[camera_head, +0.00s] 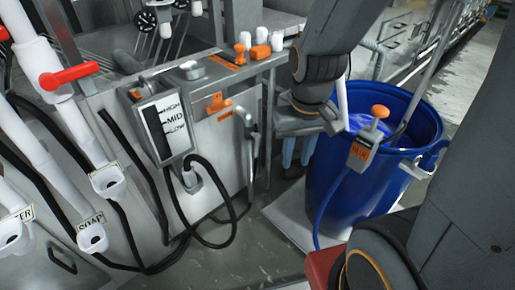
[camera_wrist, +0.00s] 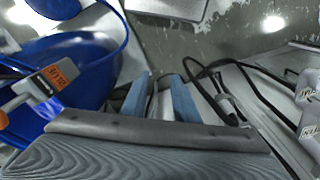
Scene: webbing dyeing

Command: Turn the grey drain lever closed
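My gripper (camera_head: 297,160) points down in front of the steel machine, between its panel and the blue barrel. Its two blue fingers are apart in the wrist view (camera_wrist: 159,84), with no thing clearly held between them. A slim grey handle (camera_head: 250,135), apparently the drain lever, stands upright on the machine's front panel, just left of my gripper. I see a gap between them in the head view. No label confirms it as the lever, and I cannot make it out surely in the wrist view.
The blue barrel (camera_head: 335,205) with an orange-topped valve (camera_head: 367,140) stands close right. A control box (camera_head: 165,128) marked HIGH, MID, LOW and a looping black hose (camera_head: 233,222) are at the left. White pipes (camera_head: 40,75) with a red lever (camera_head: 68,74) stand further left.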

